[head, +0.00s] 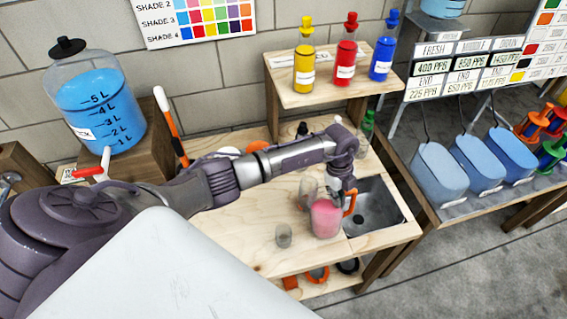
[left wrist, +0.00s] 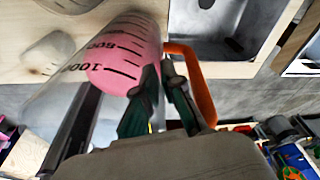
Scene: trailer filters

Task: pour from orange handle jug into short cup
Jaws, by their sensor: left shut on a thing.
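The jug (head: 326,218) with the orange handle (head: 351,203) holds pink liquid and is at the left edge of the sink. In the left wrist view the jug (left wrist: 118,62) shows volume marks, and its orange handle (left wrist: 203,90) is on its right. My left gripper (head: 345,190) is shut on the handle; its fingers also show in the left wrist view (left wrist: 160,95). I cannot tell whether the jug touches the bench. The short clear cup (head: 284,236) stands on the bench left of the jug and looks empty. My right gripper is not in view.
A taller clear glass (head: 308,190) stands close behind the jug. The sink (head: 378,210) is to the right. A shelf (head: 335,75) with yellow, red and blue bottles is behind. A large blue-filled container (head: 100,105) stands left. Bare bench (head: 265,262) lies in front of the cup.

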